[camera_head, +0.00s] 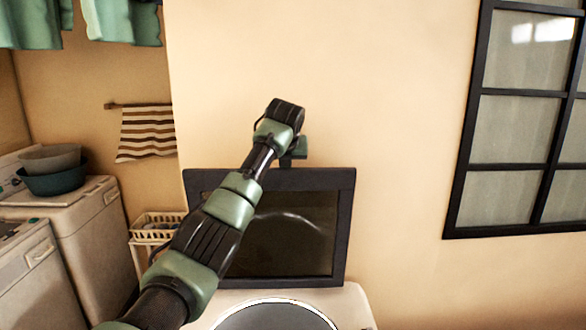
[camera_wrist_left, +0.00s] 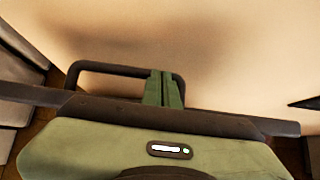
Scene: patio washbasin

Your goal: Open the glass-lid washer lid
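The glass lid (camera_head: 300,248) stands nearly upright behind the washer (camera_head: 352,303), with a dark frame around a dark glass pane. The round opening (camera_head: 275,318) of the washer shows uncovered at the bottom of the head view. My left gripper (camera_head: 294,153) is at the lid's top edge, and my left arm crosses in front of the lid's left part. In the left wrist view, the green fingers (camera_wrist_left: 163,88) are together with nothing seen between them. The lid's dark edge (camera_wrist_left: 25,93) runs close by; contact cannot be told. My right gripper is out of view.
A plain wall is close behind the lid. A dark-framed window (camera_head: 520,120) is at the right. At the left are other white machines (camera_head: 75,225), a teal basin (camera_head: 52,180), a basket (camera_head: 155,225) and a striped towel (camera_head: 146,133). Space right of the lid looks free.

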